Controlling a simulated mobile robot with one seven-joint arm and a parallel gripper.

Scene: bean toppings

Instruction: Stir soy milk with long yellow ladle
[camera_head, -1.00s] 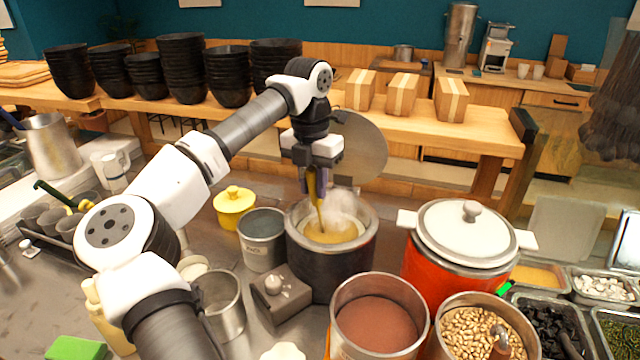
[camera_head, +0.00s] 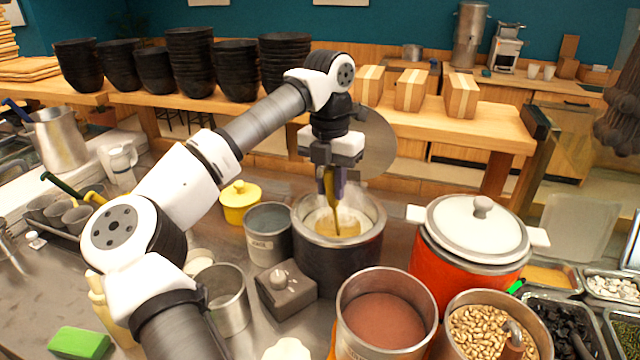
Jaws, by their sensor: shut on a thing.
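My gripper (camera_head: 333,185) points down over the steaming dark pot (camera_head: 335,262) near the middle of the counter. It is shut on the long yellow ladle (camera_head: 335,212), which hangs nearly upright. The ladle's lower end reaches into the pot, and its bowl is partly hidden by steam and the liquid. The soy milk (camera_head: 322,224) looks pale and yellowish inside the pot's metal rim.
A grey metal canister (camera_head: 267,245) and a small control box (camera_head: 287,295) stand close left of the pot. A red cooker with a white lid (camera_head: 470,235) stands to its right. A pot of brown paste (camera_head: 385,345) is in front. A yellow lidded pot (camera_head: 240,208) is behind left.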

